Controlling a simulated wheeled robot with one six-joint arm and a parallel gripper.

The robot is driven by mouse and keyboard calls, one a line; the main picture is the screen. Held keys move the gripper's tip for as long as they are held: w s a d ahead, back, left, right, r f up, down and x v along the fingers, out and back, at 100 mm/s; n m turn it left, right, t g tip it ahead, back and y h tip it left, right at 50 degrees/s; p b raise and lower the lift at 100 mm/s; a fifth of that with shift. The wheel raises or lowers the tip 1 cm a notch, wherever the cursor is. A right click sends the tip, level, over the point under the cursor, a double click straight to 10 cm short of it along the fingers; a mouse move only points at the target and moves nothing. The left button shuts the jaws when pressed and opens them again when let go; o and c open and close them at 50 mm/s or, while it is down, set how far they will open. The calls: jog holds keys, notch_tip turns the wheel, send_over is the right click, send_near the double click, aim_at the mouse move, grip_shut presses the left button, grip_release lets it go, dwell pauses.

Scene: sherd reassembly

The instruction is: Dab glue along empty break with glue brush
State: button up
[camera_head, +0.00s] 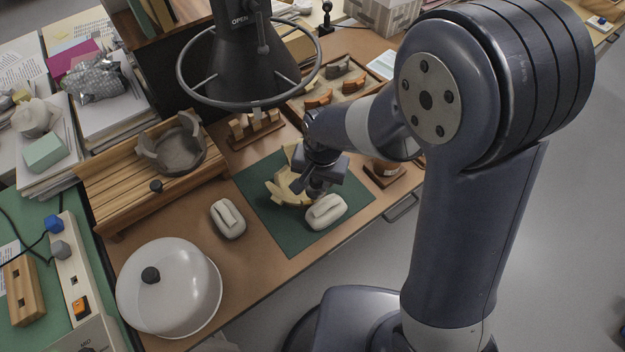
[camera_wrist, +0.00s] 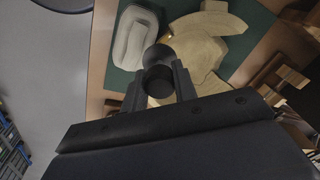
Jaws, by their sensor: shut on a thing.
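My gripper (camera_head: 318,188) is over the green mat and shut on a dark, round-ended handle. In the wrist view the handle (camera_wrist: 158,80), which I take for the glue brush, sits between my two fingers (camera_wrist: 158,92). Its bristle end is not clearly visible. The cream, curved vessel piece (camera_head: 283,190) lies on the green mat (camera_head: 293,230), beside and below my gripper. In the wrist view the vessel (camera_wrist: 215,50) shows as several pale pieces just past the handle. I cannot tell whether the brush touches it, or which edge is the empty break.
A pale slotted block (camera_head: 325,211) lies close by on the mat; another (camera_head: 228,218) lies left of it. A white domed lid (camera_head: 170,288), a slatted wooden stand (camera_head: 120,182), a sherd tray (camera_head: 340,92) and a ringed black column (camera_head: 245,70) surround the mat.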

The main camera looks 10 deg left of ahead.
jog(key=shift+w+d, duration=0.35)
jog(key=shift+w, duration=0.25)
notch_tip(320, 180, up, 8)
jog(key=d+p, duration=0.2)
jog(key=p, duration=0.3)
jog(key=shift+w+d, duration=0.3)
jog(key=shift+d, duration=0.05)
dwell(0.8)
dwell(0.7)
